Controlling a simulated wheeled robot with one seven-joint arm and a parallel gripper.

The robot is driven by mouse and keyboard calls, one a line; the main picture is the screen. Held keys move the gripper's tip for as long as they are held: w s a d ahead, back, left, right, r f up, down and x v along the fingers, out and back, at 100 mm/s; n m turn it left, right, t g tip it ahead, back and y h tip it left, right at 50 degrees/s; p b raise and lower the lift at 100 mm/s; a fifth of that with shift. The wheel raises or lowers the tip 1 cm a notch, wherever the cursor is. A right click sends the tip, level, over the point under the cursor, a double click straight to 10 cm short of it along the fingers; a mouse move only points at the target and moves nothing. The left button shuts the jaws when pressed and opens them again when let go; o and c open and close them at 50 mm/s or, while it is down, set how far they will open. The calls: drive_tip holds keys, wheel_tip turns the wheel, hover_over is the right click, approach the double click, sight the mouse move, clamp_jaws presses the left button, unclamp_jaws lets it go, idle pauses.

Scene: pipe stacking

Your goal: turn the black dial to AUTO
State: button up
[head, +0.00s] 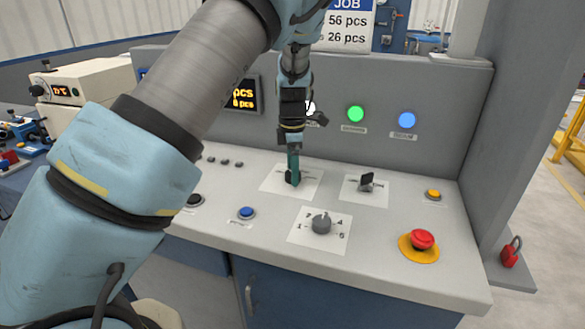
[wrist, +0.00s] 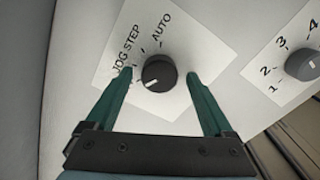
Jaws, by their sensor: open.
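The black dial (wrist: 159,73) sits on a white label plate (wrist: 205,48) with the words JOG, STEP and AUTO. AUTO (wrist: 161,27) is printed above the dial in the wrist view. A white mark on the dial's face lies at its lower left in that view, on the side away from AUTO. My gripper (wrist: 160,76) is open, with one green finger on each side of the dial; I cannot tell whether either touches. In the head view my gripper (head: 293,168) points down at the dial (head: 289,179), which it partly hides.
A grey numbered knob (head: 321,223) is in front of the dial, and a black switch (head: 366,182) is to its right. A red emergency button (head: 422,240) is at the front right. A blue button (head: 246,213) is at the front left. The upright lamp panel stands behind.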

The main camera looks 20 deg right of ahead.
drive_tip(key=shift+c, duration=0.2)
drive_tip(key=c, duration=1.3)
drive_tip(key=shift+c, duration=0.2)
drive_tip(key=shift+m, duration=0.3)
drive_tip(key=m, duration=0.5)
drive_tip(key=m+b, duration=0.1)
drive_tip(key=m, duration=0.5)
drive_tip(key=shift+m, duration=0.4)
drive_tip(key=m+b, duration=0.1)
drive_tip(key=m, duration=1)
drive_tip(key=shift+m+b, duration=0.3)
